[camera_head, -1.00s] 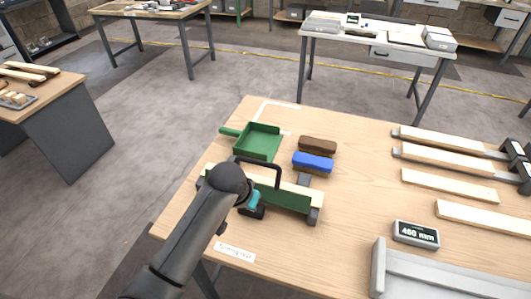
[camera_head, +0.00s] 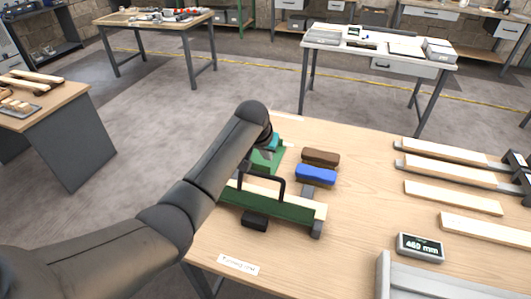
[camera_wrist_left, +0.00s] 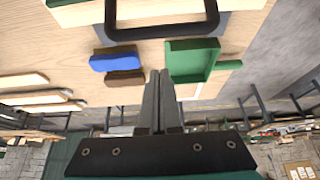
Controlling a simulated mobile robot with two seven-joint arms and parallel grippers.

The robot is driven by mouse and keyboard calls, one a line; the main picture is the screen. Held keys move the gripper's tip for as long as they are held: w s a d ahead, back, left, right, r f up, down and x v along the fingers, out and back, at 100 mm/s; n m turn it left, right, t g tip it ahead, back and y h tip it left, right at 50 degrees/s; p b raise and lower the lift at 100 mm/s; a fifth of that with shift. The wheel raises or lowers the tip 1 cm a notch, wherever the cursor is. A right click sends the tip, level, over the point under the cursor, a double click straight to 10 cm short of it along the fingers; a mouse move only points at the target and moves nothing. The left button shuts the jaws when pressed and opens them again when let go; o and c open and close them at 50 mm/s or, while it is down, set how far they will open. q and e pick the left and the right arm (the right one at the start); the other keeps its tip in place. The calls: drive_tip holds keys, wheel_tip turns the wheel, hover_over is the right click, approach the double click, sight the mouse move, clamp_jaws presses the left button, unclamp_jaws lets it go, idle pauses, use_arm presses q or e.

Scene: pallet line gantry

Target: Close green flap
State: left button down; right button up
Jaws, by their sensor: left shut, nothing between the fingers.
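The green flap (camera_head: 285,208) is a long green panel along the front of a pale wood strip (camera_head: 310,205) on the table's left part. I cannot tell its exact angle. A black arched handle (camera_head: 282,188) rises over the strip; it also shows in the left wrist view (camera_wrist_left: 160,33). My left gripper (camera_wrist_left: 160,78) is shut and empty, behind the handle and apart from it, between the blue brush and the green dustpan in the wrist view. In the head view my arm hides its fingertips and the flap's left end. My right gripper is out of view.
The green dustpan (camera_wrist_left: 195,60) lies behind the flap, partly covered by my arm in the head view. A blue brush (camera_head: 316,175) and a brown brush (camera_head: 320,157) lie to its right. Wood strips (camera_head: 452,197) and a display (camera_head: 420,246) occupy the right side.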

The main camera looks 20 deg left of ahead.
use_arm(q)
drive_tip(key=b+x, duration=0.2)
drive_tip(key=x, duration=0.4)
drive_tip(key=s+p, duration=0.1)
drive_tip(key=s, duration=0.1)
drive_tip(key=s+r+p, duration=0.1)
drive_tip(key=s+p, duration=0.1)
drive_tip(key=shift+s+a, duration=0.1)
idle(0.6)
